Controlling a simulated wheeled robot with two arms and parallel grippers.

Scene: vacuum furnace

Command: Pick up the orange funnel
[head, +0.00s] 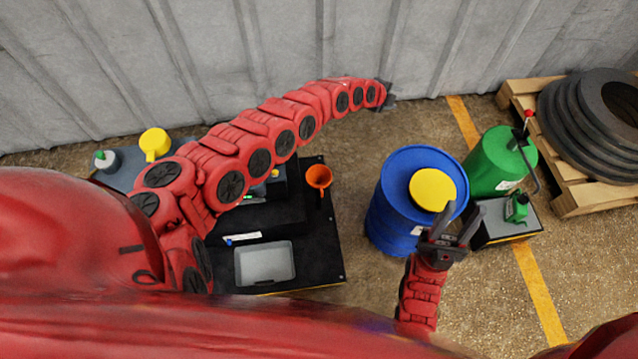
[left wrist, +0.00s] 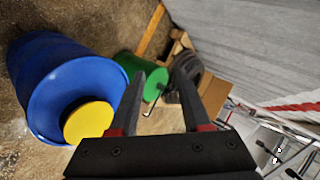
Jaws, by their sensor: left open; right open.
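The orange funnel (head: 319,176) stands at the right edge of a black bench (head: 322,240), with its wide mouth up, in the head view. My left gripper (head: 389,95) is up and to the right of the funnel in the head view, by the grey wall and apart from it. In the left wrist view its fingers (left wrist: 158,73) are spread with nothing between them. The funnel does not show in that view. My right gripper (head: 460,221) is open and empty in front of the blue barrel, to the right of the funnel.
A blue barrel (head: 389,220) with a yellow lid (head: 432,189) stands right of the bench. A green drum (head: 500,160), a green can (head: 516,208) and a pallet (head: 584,196) with black tyres are further right.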

